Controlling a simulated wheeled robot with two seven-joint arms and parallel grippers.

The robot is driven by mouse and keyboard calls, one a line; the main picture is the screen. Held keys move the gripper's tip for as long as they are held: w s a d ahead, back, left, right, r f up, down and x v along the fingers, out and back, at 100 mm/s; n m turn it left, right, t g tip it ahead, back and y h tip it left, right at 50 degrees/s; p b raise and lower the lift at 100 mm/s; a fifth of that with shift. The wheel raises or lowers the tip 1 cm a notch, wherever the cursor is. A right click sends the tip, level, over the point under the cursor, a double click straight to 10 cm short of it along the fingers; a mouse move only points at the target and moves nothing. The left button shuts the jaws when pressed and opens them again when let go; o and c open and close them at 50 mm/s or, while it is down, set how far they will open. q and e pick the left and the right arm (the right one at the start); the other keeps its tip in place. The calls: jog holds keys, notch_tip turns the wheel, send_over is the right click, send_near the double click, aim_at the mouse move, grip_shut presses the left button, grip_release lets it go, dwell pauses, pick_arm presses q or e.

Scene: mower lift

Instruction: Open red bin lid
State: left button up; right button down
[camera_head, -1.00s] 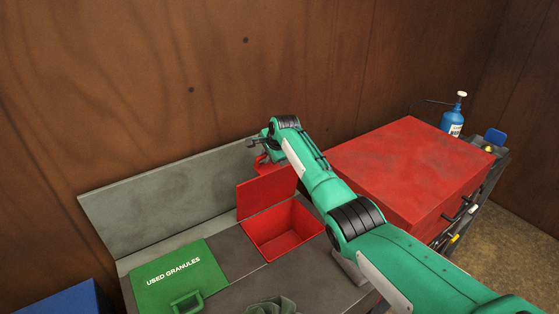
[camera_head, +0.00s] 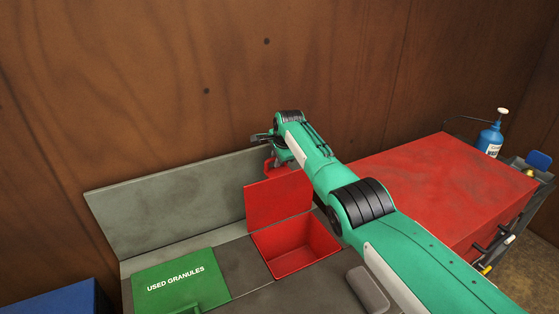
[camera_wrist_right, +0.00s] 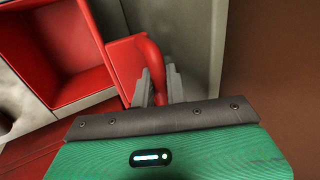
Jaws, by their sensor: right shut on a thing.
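The red bin (camera_head: 292,250) is set in the grey bench top, and its empty inside shows in the head view. Its red lid (camera_head: 278,203) stands up at the back edge of the opening. My right gripper (camera_head: 268,152) is behind the top of the lid, partly hidden by my arm. In the right wrist view my right gripper (camera_wrist_right: 158,85) is shut on the red lid handle (camera_wrist_right: 151,55). The open bin (camera_wrist_right: 60,45) also shows there at the upper left. My left gripper is not in view.
A green lid (camera_head: 178,280) marked USED GRANULES lies shut left of the bin. A grey backboard (camera_head: 170,205) stands along the wall. A large red box (camera_head: 430,180) is on the right, with a blue bottle (camera_head: 490,138) beyond it. A blue box (camera_head: 60,302) is at the lower left.

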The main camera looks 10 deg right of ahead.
jog(key=shift+f, duration=0.15)
jog(key=c, duration=1.5)
grip_release()
jog(key=shift+o, duration=0.2)
jog(key=shift+d, duration=0.1)
